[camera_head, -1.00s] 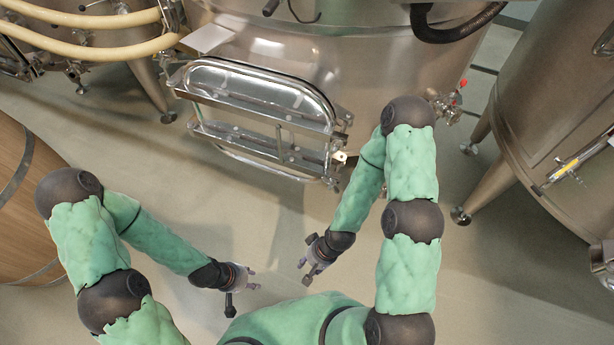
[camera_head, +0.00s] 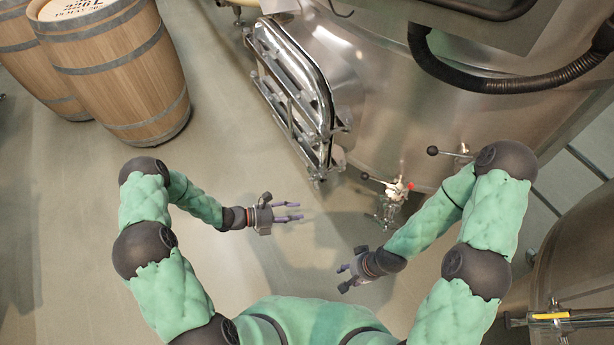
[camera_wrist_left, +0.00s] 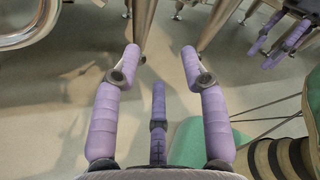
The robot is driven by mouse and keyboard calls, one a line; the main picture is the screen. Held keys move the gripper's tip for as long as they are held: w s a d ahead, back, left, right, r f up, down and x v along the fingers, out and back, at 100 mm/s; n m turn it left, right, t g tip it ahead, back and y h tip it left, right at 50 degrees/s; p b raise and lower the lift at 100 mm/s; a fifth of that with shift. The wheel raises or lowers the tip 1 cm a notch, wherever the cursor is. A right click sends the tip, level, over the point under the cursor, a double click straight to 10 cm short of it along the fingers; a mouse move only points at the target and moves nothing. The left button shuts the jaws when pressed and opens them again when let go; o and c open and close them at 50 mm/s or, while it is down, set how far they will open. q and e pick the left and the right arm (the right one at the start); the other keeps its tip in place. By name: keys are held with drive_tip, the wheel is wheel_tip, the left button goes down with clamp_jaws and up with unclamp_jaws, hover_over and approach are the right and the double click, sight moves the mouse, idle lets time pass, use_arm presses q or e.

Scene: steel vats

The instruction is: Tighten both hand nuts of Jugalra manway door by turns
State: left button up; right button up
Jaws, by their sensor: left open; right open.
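The manway door (camera_head: 295,85) is a shiny steel oval with crossbars on the side of the large steel vat, at upper middle in the head view. Its hand nuts are too small to tell apart. In the left wrist view a curved steel rim (camera_wrist_left: 25,30) shows at the upper left; I cannot tell whether it is the door. My left gripper (camera_head: 292,212) is open and empty, below the door and apart from it. Its spread purple fingers also show in the left wrist view (camera_wrist_left: 160,70). My right gripper (camera_head: 342,277) is open and empty, lower and to the right, farther from the door.
Wooden barrels (camera_head: 120,70) stand at the upper left. Another steel vat (camera_head: 580,260) is at the lower right. The floor between barrels and door is clear.

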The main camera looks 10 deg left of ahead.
use_arm(q)
drive_tip(key=w+a+r+n+t, duration=0.3)
drive_tip(key=w+a+n+t, duration=0.2)
drive_tip(key=w, duration=0.1)
drive_tip(key=b+x, duration=0.1)
drive_tip(key=x, duration=1)
drive_tip(key=shift+w+a+r+t+b, duration=0.25)
drive_tip(key=shift+w+r+t+b, duration=0.05)
drive_tip(key=shift+w, duration=0.05)
use_arm(e)
drive_tip(key=shift+s+d+f, duration=0.1)
drive_tip(key=shift+d+f, duration=0.2)
drive_tip(key=shift+f, duration=0.55)
use_arm(q)
clamp_jaws()
